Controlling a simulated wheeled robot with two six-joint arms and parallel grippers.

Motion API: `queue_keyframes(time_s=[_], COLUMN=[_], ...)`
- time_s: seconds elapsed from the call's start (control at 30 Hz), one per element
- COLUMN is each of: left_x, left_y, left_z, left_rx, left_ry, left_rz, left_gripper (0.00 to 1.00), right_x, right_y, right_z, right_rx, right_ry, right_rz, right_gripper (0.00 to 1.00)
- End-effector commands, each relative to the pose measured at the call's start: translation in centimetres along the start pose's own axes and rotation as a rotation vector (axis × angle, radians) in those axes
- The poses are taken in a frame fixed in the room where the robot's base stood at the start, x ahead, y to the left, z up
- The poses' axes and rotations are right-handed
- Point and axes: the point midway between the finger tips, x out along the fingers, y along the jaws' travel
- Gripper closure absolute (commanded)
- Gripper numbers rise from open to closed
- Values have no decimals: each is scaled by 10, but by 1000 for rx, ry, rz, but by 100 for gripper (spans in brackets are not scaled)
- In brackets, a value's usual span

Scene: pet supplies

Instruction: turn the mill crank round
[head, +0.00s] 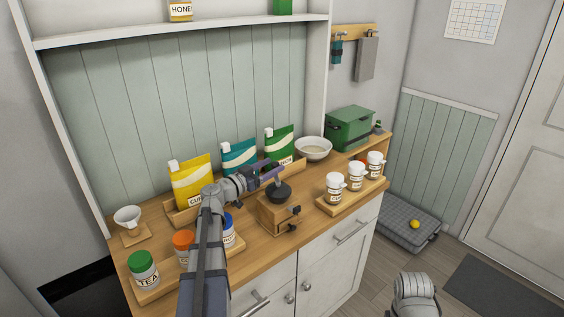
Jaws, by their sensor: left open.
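The mill (272,216) is a small wooden box with a dark rounded top (280,193), standing upright on the wooden counter (312,225). Dark knob-like parts show on its right side. My left gripper (272,174) comes in from the left, just above and behind the dark top in the picture. It is open and seems to hold nothing. The crank is not clearly visible; the gripper may cover part of it, and I cannot tell whether the fingers touch it. Part of my right arm shows at the bottom right; its gripper is out of view.
Yellow, teal and green bags (279,146) stand behind the mill. White jars (334,189) on a wooden tray stand to its right, with a bowl (313,149) and green box (349,128) behind. Lidded jars (143,270) stand at left, partly behind my left arm.

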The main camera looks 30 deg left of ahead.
Motion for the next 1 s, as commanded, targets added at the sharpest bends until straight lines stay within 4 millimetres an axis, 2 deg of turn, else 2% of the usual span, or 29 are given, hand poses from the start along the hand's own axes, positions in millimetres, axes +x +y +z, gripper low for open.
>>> queue_keyframes(time_s=[0.1, 0.3, 0.47, 0.73, 1.0], left_x=[22, 45, 52, 53, 53], left_y=[-1, -1, 0, 0, 0], left_z=[0, 0, 0, 0, 0], left_rx=[0, 0, 0, 0, 0], left_ry=[0, 0, 0, 0, 0], left_rz=[3, 2, 0, 0, 0], left_gripper=[34, 34, 34, 34, 64], right_x=[0, 0, 0, 0, 0], right_y=[0, 0, 0, 0, 0], right_z=[0, 0, 0, 0, 0], right_rx=[0, 0, 0, 0, 0], right_ry=[0, 0, 0, 0, 0], right_rz=[0, 0, 0, 0, 0], right_gripper=[35, 35, 35, 35, 35])
